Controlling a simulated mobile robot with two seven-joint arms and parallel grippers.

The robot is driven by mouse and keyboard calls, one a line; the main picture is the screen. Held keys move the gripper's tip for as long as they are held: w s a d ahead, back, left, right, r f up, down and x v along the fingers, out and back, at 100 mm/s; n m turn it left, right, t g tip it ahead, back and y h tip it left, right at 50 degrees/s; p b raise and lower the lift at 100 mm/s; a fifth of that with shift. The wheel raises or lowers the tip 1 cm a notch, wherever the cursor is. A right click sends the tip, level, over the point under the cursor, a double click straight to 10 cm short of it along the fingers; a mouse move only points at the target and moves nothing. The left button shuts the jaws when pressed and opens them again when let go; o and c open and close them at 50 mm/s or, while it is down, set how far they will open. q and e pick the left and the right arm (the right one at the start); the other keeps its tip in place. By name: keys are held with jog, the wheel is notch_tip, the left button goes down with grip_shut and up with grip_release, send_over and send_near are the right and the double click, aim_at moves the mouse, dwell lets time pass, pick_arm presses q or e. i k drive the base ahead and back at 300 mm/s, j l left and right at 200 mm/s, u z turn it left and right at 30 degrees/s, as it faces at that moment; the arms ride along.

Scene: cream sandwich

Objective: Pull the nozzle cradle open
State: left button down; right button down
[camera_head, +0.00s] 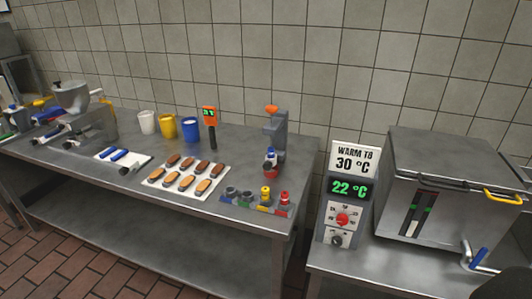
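I cannot tell for sure which part is the nozzle cradle. A low rack (256,204) with blue, green, yellow and red sections sits at the front right of the long steel table. Small nozzle-like pieces stand on it, among them a yellow one (265,194) and a red one (284,198). Behind it stands a grey upright device (277,130) with an orange knob on top and a red part low at its front. At the far left is a steel machine with a hopper (73,97). Neither of my grippers can be made out.
A white tray (222,188) of brown and tan pieces, a small white tray with blue-handled items (121,157), and white, yellow and blue cups (190,129) occupy the long table. Right, across a gap, stand a display panel (345,190) and a lidded steel tank (450,170).

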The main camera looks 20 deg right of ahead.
aim_at(267, 165)
jog(key=l+z, duration=0.15)
jog(key=l, duration=0.25)
jog(key=i+l+z, duration=0.15)
jog(key=l, duration=0.2)
jog(key=i+l+z, duration=0.1)
jog(key=l, duration=0.3)
jog(key=i+l+z, duration=0.15)
jog(key=l, duration=0.2)
